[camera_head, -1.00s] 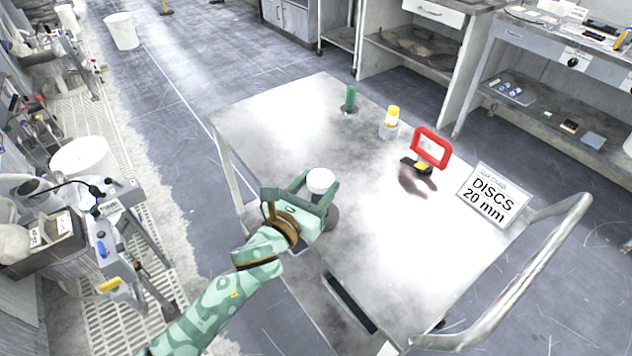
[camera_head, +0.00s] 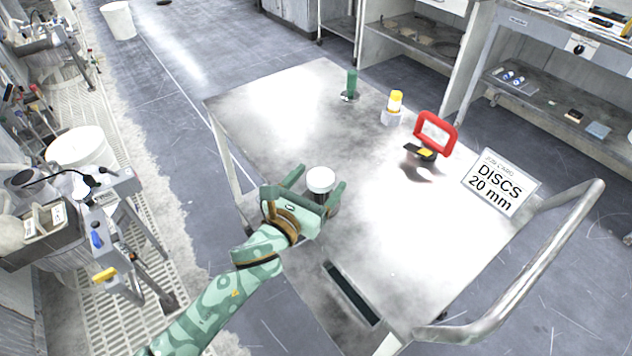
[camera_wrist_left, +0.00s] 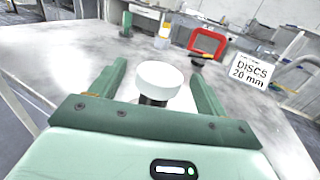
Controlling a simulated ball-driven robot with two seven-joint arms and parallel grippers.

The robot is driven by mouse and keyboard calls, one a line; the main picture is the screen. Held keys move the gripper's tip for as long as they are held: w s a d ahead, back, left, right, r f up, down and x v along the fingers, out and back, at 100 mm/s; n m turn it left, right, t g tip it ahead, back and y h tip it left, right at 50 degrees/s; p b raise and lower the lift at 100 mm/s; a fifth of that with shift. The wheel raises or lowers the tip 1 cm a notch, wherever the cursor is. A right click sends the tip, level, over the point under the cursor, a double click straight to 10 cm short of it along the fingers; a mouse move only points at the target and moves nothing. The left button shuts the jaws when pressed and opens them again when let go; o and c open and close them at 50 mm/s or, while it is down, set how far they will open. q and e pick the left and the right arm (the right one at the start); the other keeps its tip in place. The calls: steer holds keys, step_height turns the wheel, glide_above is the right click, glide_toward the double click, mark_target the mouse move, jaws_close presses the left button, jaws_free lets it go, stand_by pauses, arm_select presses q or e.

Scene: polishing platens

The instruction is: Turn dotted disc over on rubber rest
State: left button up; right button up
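The thick white disc (camera_head: 320,178) stands over a dark round support (camera_head: 322,197), which looks like the rubber rest. In the left wrist view the white disc (camera_wrist_left: 160,79) sits level on the dark support (camera_wrist_left: 153,101). No dots can be made out on it. My left gripper (camera_head: 318,182) is open, with one green finger on each side of the disc. The left wrist view shows a gap between the disc and each finger (camera_wrist_left: 158,78). The lower part of the support is hidden behind the gripper. My right gripper is not in view.
The metal cart top (camera_head: 270,110) also bears a green post (camera_head: 351,84), a yellow-capped bottle (camera_head: 394,104), a red frame-handled tool (camera_head: 436,134) and a "DISCS 20 mm" sign (camera_head: 501,182). A cart handle (camera_head: 530,262) curves at the right. The cart's far left is clear.

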arm_select(q)
steer(key=p+v, duration=0.2)
steer(key=v, duration=1.4)
steer(key=a+f+n+g+y, duration=0.3)
steer(key=a+f+n+y, duration=0.15)
steer(key=f+n, duration=1.1)
steer(key=s+a+f+n+g+y, duration=0.1)
steer(key=s+a+f+n+g, duration=0.1)
steer(key=s+a+f+n, duration=0.45)
steer(key=s+a+f+n+g+y, duration=0.15)
steer(key=s+f+n, duration=0.3)
steer(key=f, duration=0.45)
steer(key=s+a+f+n+g+y, duration=0.1)
steer(key=s+a+f+n+g, duration=0.25)
steer(key=s+f+n, duration=0.35)
steer(key=s+f+n+g, duration=0.2)
steer(key=s+f, duration=0.2)
steer(key=s, duration=0.7)
steer(key=s+a+f+n+g+y, duration=0.1)
steer(key=s+f+n+g, duration=0.2)
steer(key=s, duration=0.9)
steer(key=shift+s+f, duration=0.35)
steer(key=shift+f, duration=0.35)
